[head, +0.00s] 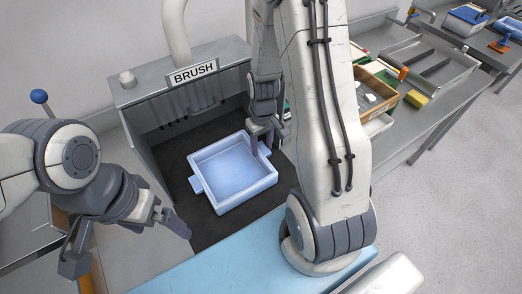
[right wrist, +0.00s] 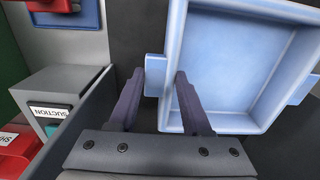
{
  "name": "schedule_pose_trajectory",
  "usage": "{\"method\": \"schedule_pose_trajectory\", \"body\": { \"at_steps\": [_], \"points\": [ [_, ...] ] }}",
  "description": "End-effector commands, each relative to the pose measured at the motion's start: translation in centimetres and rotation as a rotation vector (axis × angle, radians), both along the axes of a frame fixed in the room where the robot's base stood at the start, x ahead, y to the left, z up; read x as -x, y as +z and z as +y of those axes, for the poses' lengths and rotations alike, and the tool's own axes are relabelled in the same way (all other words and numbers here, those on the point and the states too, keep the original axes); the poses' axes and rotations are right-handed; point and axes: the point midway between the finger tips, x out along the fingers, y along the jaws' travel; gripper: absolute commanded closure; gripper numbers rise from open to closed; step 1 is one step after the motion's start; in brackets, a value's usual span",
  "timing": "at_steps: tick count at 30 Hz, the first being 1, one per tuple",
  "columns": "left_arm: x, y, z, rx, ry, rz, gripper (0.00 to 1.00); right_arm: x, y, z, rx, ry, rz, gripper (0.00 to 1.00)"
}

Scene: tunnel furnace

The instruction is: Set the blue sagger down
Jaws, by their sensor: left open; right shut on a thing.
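The blue sagger (head: 232,172) is a light blue square open tray with side tabs, and looks empty. It is level, over the dark floor (head: 213,223) of the grey booth marked BRUSH; I cannot tell whether it touches that floor. My right gripper (head: 264,143) is shut on the sagger's far-right side. In the right wrist view the fingers (right wrist: 160,115) straddle the sagger's wall (right wrist: 172,50) by a tab, one finger inside it. My left gripper (head: 126,243) is open and empty, left of and nearer than the booth.
The booth's sign (head: 193,73) and back wall stand behind the sagger. A light blue surface (head: 205,272) lies in front. A wooden box (head: 376,92) and metal trays stand on the right bench.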

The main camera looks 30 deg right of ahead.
Motion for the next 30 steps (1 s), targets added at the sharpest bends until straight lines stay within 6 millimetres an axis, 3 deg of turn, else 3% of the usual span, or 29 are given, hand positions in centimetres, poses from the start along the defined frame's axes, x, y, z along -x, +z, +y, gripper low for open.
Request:
{"method": "schedule_pose_trajectory", "body": {
  "at_steps": [5,15,26,27,28,30],
  "points": [
    [0.0,0.3,0.0,0.0,0.0,0.0,0.0,-0.6,-0.6,0.1,-0.001,0.0,0.002,1.0],
    [0.0,1.1,0.0,0.0,0.001,0.0,0.0,-0.5,-4.2,0.1,-0.001,0.0,0.002,1.0],
    [0.0,0.8,0.0,0.0,0.0,0.0,0.0,-0.6,-4.6,0.1,0.0,0.0,0.0,1.0],
    [0.0,0.9,0.0,0.0,0.0,0.0,0.0,-0.6,-4.5,0.1,0.0,0.0,0.0,0.36],
    [0.0,0.9,0.0,0.0,0.0,0.0,0.0,-0.6,-4.5,0.1,0.0,0.0,0.001,0.25],
    [0.0,0.9,0.0,0.0,0.0,0.0,0.0,-0.6,-4.5,0.1,0.0,0.0,0.001,0.22]
  ]
}}
